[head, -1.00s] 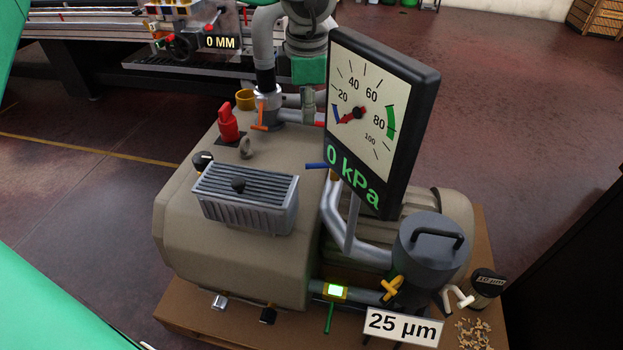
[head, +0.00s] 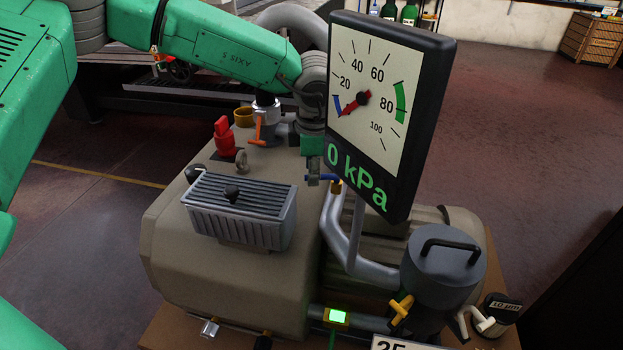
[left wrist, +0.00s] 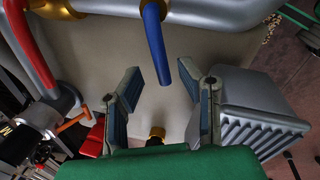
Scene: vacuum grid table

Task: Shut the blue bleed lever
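The blue bleed lever (head: 322,177) sits on a brass fitting just left of the gauge's lower edge. In the left wrist view the lever (left wrist: 155,40) reaches down from the top, with its free end between the two fingertips. My left gripper (head: 312,172) points down at the lever from above. In the left wrist view its fingers (left wrist: 160,82) are spread apart, one on each side of the lever, with gaps showing. My right gripper is not in view.
The large gauge (head: 385,110) reading 0 kPa stands close to the right of my gripper. A red knob (head: 224,138), an orange-handled valve (head: 258,128) and a ribbed grey box (head: 240,210) are on the pump body to the left. Silver pipes run below the lever.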

